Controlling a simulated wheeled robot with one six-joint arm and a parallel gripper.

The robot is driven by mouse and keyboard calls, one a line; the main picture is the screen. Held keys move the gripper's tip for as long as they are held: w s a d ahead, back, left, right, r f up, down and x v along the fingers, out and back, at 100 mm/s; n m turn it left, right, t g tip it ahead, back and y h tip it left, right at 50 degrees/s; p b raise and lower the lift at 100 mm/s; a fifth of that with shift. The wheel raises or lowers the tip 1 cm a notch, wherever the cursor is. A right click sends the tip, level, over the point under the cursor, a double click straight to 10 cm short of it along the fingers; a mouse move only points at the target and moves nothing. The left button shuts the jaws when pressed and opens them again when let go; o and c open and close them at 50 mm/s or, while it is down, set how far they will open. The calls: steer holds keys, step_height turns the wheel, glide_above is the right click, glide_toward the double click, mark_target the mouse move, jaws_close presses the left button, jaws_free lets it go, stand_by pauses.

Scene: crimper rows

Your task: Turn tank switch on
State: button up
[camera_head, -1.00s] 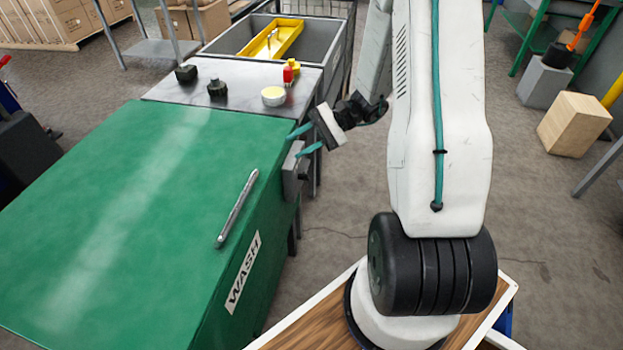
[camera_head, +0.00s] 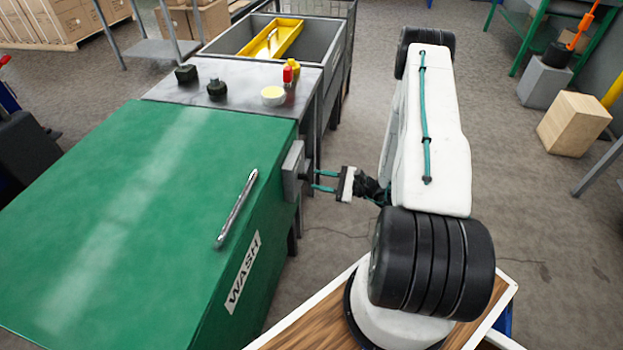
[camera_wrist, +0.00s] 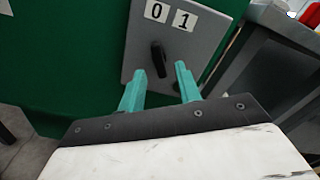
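The green wash tank (camera_head: 120,200) stands at the left with a "WASH" label and a handle bar on its lid. A grey switch box (camera_head: 293,170) is on its right side. In the wrist view the switch plate (camera_wrist: 197,52) carries the labels 0 and 1, with a black knob (camera_wrist: 158,58) below them. The knob's top leans slightly left, toward the 0. My gripper (camera_head: 318,180) is in front of the switch. In the wrist view its two teal fingers (camera_wrist: 157,82) are apart, with the knob seen between them, nearer the left finger. I cannot tell whether they touch it.
A dark metal table (camera_head: 240,84) with black knobs, a red bottle and a yellow-white round container adjoins the tank. A grey basin (camera_head: 222,44) with a yellow tray stands behind. Open floor (camera_head: 335,255) lies to the right of the tank.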

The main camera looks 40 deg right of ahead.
mark_target(309, 178)
steer(key=shift+x, duration=1.8)
steer(key=shift+c, duration=0.3)
jaws_close()
